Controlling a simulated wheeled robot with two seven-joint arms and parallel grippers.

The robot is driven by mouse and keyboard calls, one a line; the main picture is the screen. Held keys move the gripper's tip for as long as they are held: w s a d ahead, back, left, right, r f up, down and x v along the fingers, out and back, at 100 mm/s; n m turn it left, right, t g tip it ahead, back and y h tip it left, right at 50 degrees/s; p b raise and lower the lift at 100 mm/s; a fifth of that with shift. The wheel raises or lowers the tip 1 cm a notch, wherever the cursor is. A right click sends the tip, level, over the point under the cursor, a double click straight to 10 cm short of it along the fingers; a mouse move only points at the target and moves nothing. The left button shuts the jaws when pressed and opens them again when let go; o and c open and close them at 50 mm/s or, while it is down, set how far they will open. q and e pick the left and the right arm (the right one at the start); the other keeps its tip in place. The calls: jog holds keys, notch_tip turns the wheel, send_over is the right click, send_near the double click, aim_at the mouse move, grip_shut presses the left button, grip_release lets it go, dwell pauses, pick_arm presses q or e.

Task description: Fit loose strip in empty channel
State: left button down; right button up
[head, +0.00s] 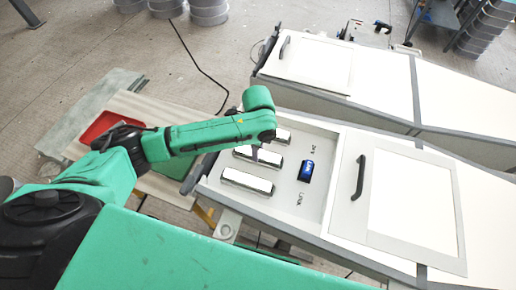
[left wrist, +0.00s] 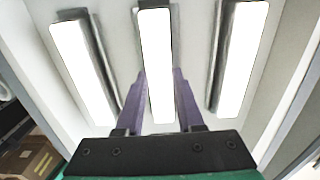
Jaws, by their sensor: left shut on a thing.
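My left gripper (head: 256,152) reaches down over the pale mould panel in the head view. In the left wrist view its two purple fingers (left wrist: 160,100) are shut on the middle white strip (left wrist: 157,55), one on each side. That strip also shows partly behind the gripper in the head view (head: 268,158). A left strip (left wrist: 84,65) and a right strip (left wrist: 240,55) lie either side, each beside a dark channel edge. Dark edge also shows by the middle strip's upper end. I cannot tell whether the held strip is seated or just above its channel. My right gripper is not in view.
A blue object (head: 306,171) sits on the panel right of the strips. A black handle (head: 360,175) stands up beyond it. A red tray (head: 106,126) lies on the boards at left. A second long mould (head: 380,76) lies behind.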

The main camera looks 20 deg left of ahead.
pick_arm(q)
jog(key=shift+w, duration=0.1)
jog(key=c, duration=0.5)
grip_release()
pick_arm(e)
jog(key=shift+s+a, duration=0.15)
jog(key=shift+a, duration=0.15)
pick_arm(q)
jog(key=shift+r, duration=0.15)
notch_tip(320, 180, up, 12)
jog(key=shift+f+b, duration=0.1)
jog(key=shift+b, duration=0.7)
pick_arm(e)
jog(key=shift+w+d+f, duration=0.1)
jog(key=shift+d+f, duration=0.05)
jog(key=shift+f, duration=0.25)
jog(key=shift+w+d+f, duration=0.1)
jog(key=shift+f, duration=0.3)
